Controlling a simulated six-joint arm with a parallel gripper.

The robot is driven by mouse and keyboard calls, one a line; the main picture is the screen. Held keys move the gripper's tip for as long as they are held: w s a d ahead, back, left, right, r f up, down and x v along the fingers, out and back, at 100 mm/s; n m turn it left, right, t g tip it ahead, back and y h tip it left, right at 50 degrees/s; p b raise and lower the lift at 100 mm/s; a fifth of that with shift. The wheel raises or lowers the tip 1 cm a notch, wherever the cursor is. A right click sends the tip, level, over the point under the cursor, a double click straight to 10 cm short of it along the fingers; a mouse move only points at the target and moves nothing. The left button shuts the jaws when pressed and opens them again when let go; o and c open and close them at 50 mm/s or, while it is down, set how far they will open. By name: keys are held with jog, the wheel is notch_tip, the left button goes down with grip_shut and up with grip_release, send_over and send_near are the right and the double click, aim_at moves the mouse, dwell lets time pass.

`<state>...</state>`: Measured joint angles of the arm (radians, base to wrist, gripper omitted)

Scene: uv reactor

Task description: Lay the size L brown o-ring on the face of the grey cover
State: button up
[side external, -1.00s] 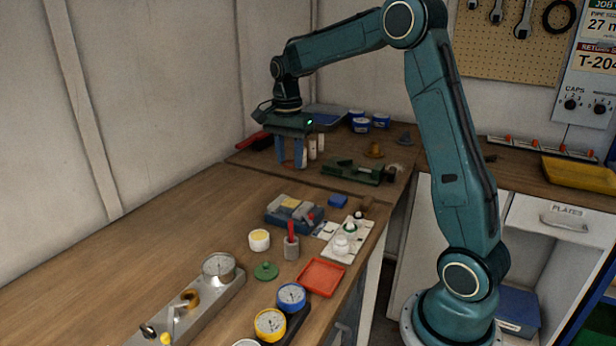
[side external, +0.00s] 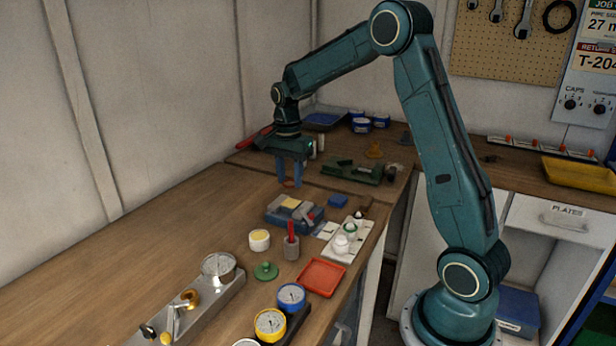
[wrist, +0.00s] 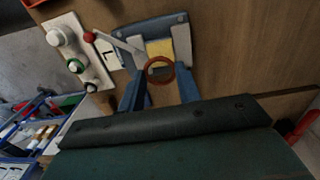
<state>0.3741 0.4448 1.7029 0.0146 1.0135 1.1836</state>
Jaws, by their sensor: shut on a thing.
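My gripper (side external: 290,184) hangs fingers-down over the wooden bench, behind the blue fixture. In the wrist view its two blue fingers (wrist: 160,88) are shut on a brown o-ring (wrist: 160,68), which sits at the fingertips, in front of the blue fixture in that picture. The ring shows only as a small brown patch in the side view (side external: 289,184). The blue fixture (side external: 288,223) has grey blocks, a yellow pad and a red-knobbed lever; it also shows in the wrist view (wrist: 160,25). I cannot clearly pick out the grey cover.
A white plate with white and green parts (side external: 344,240) and a card marked L (wrist: 108,52) lie beside the fixture. A green vise (side external: 352,172) stands behind it. A grey holder with a red tool (side external: 291,245) and a red tray (side external: 321,277) are in front.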

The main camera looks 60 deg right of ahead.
aim_at(291, 203)
jog(key=shift+f, duration=2.55)
jog(key=shift+f, duration=0.1)
jog(key=o, duration=1.3)
jog(key=shift+r, duration=3)
